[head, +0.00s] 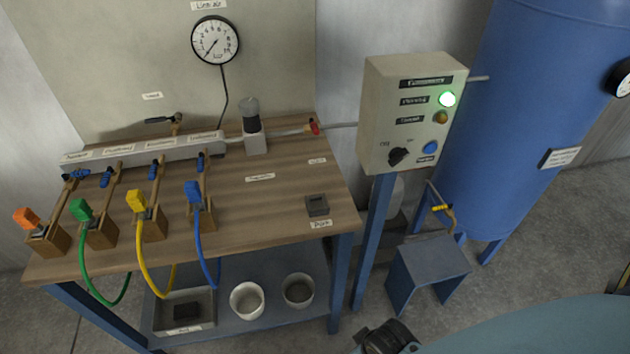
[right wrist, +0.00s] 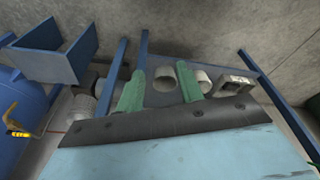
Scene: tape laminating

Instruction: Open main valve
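A red-handled valve (head: 314,128) sits on the air line at the back right of the bench, joined to a grey pipe. A yellow-handled valve (head: 440,208) sits low by the blue tank (head: 520,110); it also shows at the left of the right wrist view (right wrist: 16,130). No label shows which one is the main valve. My right gripper (right wrist: 160,90) has two green fingers spread apart with nothing between them, apart from both valves. In the head view only my right arm shows, at the bottom right. My left gripper is in neither view.
A blue step (head: 430,268) stands below the yellow handle. The wooden bench (head: 270,215) carries several coloured hose plugs. A pressure gauge (head: 215,40) hangs above. Two white cups (head: 247,300) stand on the lower shelf.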

